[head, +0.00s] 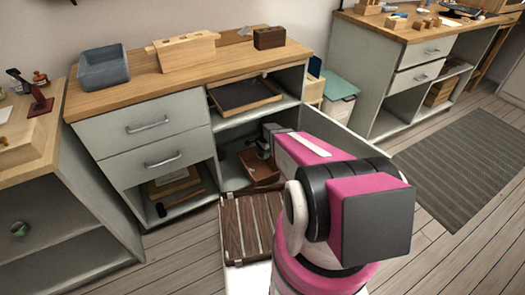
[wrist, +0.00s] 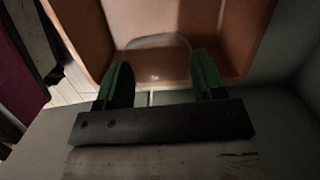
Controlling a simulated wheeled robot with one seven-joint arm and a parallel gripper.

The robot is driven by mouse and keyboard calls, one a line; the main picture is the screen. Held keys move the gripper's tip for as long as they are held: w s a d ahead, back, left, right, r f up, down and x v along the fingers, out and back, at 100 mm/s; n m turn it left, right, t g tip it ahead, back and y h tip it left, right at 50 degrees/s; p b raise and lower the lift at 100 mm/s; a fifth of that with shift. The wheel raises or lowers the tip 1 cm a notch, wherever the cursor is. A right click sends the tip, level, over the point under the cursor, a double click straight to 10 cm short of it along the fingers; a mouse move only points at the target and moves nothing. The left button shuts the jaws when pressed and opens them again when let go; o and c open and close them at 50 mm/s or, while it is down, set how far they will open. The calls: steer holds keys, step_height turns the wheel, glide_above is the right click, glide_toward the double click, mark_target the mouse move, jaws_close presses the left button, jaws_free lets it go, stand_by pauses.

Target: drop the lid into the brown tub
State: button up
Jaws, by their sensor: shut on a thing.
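The brown tub (head: 264,179) sits in the lower open compartment of the grey cabinet, partly hidden by my arm. Its inside and walls (wrist: 238,77) fill the upper part of the wrist view. My gripper (wrist: 163,74) has its two green fingers apart on either side of a thin, clear, rounded lid (wrist: 156,42), and is shut on it. The lid shows against the tub's inside, over the near wall. In the head view my gripper (head: 264,145) is at the tub, and the lid cannot be made out there.
A shelf with a dark tray (head: 243,94) lies above the tub's compartment. The open cabinet door (head: 335,135) stands to the right. A dark slatted wooden panel (head: 250,226) is in front of the cabinet. Drawers (head: 150,125) are at the left.

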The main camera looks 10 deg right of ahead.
steer(key=shift+f, duration=1.75)
steer(key=o, duration=0.9)
steer(key=shift+o, duration=0.2)
steer(key=shift+r, duration=0.15)
steer(key=shift+w+d+r, duration=0.1)
steer(key=shift+d+r, duration=0.05)
steer(key=shift+r, duration=1.05)
steer(key=shift+w+d+r, duration=0.1)
steer(key=shift+d+r, duration=0.1)
steer(key=shift+r, duration=0.95)
steer(key=shift+d+r, duration=0.15)
steer(key=shift+r, duration=1.05)
